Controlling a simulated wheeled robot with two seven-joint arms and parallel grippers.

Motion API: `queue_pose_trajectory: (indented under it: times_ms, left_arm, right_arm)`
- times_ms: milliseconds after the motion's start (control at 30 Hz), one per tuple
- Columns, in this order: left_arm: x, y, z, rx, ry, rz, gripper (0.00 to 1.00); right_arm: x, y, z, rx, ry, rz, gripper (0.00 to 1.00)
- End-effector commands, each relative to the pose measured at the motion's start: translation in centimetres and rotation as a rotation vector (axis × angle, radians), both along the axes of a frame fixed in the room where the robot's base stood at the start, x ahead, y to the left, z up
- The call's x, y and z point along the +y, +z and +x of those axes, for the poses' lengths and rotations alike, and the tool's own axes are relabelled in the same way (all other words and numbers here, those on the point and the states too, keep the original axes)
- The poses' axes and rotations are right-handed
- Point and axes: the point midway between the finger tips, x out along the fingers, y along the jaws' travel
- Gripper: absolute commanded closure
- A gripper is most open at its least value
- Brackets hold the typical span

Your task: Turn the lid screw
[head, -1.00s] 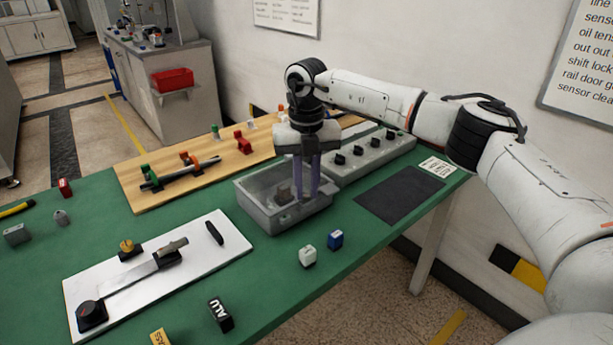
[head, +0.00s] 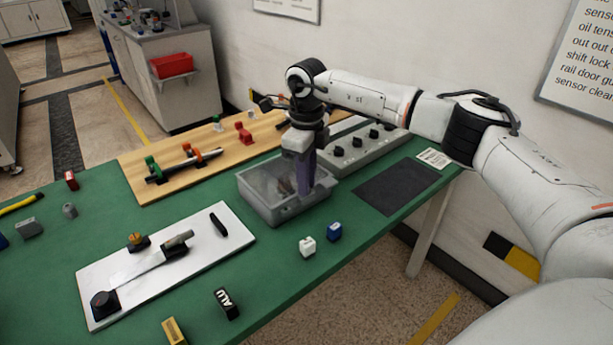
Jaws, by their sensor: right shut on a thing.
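A grey open-looking box (head: 262,203) with a clear top stands on the green table. My right gripper (head: 305,192) points straight down at the right part of this box. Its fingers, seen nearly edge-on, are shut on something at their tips. The lid screw itself is hidden by the fingers and too small to make out. A small brown block (head: 285,186) shows inside the box, just left of the fingers. My left gripper is not in view.
A grey panel with black knobs (head: 356,152) stands behind the box. A wooden board (head: 150,190) with coloured clamps lies to the left. A white board (head: 205,245) lies in front. A dark mat (head: 398,187) lies at right. Small white (head: 307,246) and blue (head: 334,231) blocks stand near the front edge.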

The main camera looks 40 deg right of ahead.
Motion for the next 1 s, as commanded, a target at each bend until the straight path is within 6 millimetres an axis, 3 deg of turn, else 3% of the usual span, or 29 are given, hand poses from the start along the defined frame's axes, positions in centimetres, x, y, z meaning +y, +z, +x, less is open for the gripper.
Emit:
queue_pose_trajectory:
  times_ms: [1000]
  left_arm:
    - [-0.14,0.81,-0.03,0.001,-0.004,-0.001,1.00]
  right_arm:
    - [0.00,0.03,0.04,-0.002,0.965,-0.001,1.00]
